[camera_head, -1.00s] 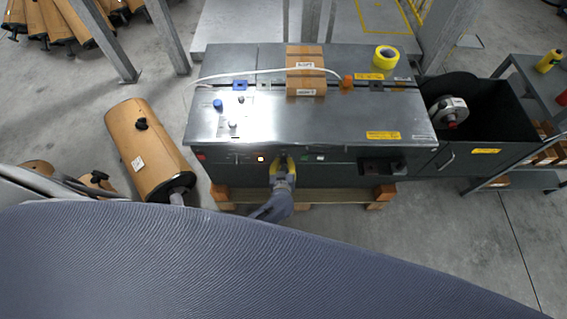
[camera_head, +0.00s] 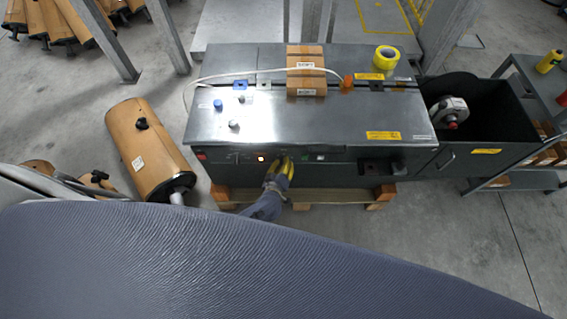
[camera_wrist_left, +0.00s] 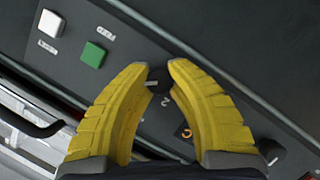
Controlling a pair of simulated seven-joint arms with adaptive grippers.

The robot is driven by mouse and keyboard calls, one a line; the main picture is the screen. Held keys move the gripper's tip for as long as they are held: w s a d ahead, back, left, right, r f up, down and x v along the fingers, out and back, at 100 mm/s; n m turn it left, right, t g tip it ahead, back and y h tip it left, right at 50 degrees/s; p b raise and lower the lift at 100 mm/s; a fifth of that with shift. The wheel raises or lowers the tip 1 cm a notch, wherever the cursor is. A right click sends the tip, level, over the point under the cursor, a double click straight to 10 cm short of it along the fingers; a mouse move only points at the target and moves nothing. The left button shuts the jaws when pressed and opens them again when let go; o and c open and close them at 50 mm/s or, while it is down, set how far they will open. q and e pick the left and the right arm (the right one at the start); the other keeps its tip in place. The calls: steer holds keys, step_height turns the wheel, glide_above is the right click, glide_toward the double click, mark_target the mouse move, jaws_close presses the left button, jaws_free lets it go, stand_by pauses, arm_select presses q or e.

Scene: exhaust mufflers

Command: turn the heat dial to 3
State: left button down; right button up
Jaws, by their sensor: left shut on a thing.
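The heat dial (camera_wrist_left: 158,79) is a small black knob with a light pointer line, on the dark front panel of the metal machine (camera_head: 345,115). In the left wrist view my left gripper (camera_wrist_left: 160,68) has its two yellow fingers shut on the dial from both sides. A printed 2 and an orange symbol show between the fingers; the rest of the scale is hidden, so I cannot tell the setting. In the head view the left gripper (camera_head: 286,164) is at the panel, its wrist slanting down to the left. My right gripper is not in view.
Beside the dial are a green button (camera_wrist_left: 93,55), a white button (camera_wrist_left: 50,24) and another knob (camera_wrist_left: 270,150). A lit indicator (camera_head: 261,158) is left of the gripper. A brown box (camera_head: 306,70) and yellow tape roll (camera_head: 386,57) are on top. A muffler (camera_head: 146,150) is at left.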

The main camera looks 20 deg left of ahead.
arm_select(q)
steer(key=n+t+h, duration=0.1)
steer(key=n, duration=0.3)
steer(key=shift+a+t+h, duration=0.1)
steer(key=shift+t+h, duration=0.3)
steer(key=shift+f+n+t+h, duration=0.15)
steer(key=shift+n+t, duration=0.25)
steer(key=shift+n, duration=0.6)
steer(key=shift+r+n+t+h, duration=0.15)
steer(key=shift+n+t, duration=0.25)
steer(key=shift+n, duration=0.6)
steer(key=shift+f, duration=0.1)
steer(key=c, duration=1.1)
jaws_free()
steer(key=shift+s, duration=0.1)
steer(key=s+a, duration=0.1)
steer(key=s, duration=1)
steer(key=shift+s, duration=0.35)
steer(key=shift+a, duration=0.1)
